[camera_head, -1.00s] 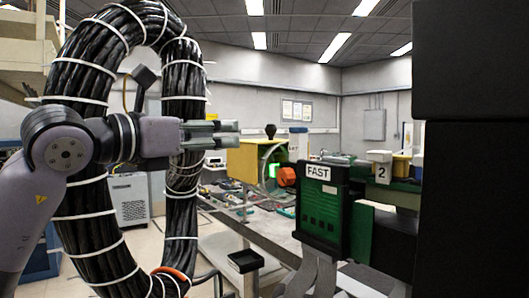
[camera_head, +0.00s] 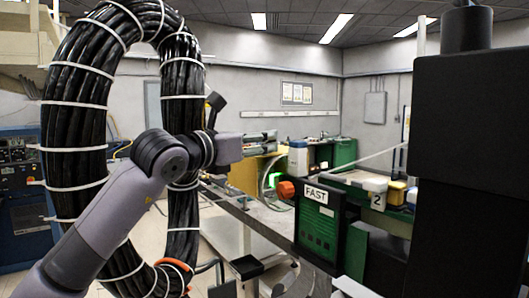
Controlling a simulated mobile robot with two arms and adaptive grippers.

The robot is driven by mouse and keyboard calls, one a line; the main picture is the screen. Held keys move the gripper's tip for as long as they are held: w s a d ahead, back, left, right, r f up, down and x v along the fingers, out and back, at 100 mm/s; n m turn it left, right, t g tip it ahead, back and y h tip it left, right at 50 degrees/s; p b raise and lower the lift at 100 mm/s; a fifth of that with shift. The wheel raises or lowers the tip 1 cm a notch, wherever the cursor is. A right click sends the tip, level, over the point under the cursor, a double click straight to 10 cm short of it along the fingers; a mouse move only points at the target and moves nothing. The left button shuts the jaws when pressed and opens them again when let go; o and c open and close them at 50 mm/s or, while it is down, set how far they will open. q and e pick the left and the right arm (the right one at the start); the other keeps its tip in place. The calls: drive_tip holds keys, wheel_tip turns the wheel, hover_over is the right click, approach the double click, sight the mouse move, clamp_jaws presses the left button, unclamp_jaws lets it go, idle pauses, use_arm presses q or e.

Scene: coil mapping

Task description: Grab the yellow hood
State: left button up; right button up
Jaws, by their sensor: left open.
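The yellow hood (camera_head: 245,175) is a yellow box-like cover beyond the bench, near the middle of the view. Its top edge is largely hidden behind my left gripper (camera_head: 273,141). The gripper is open and points right, with its fingers level in front of the hood's upper edge. I see nothing between the fingers. I cannot tell how far the hood lies behind the gripper or whether they touch. My right gripper is not in view.
A large black block (camera_head: 465,150) fills the right side. A small black tray (camera_head: 246,267) is below.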

use_arm(q)
drive_tip(key=p+x, duration=0.2)
drive_tip(key=x, duration=0.1)
drive_tip(key=shift+w+d+r+p, duration=0.15)
drive_tip(key=shift+d+r+p, duration=0.1)
drive_tip(key=shift+p, duration=0.1)
drive_tip(key=shift+w+d+f, duration=0.15)
drive_tip(key=shift+w+d, duration=0.1)
drive_tip(key=shift+w, duration=0.05)
drive_tip(key=shift+a, duration=0.1)
drive_tip(key=shift+c, duration=0.3)
clamp_jaws()
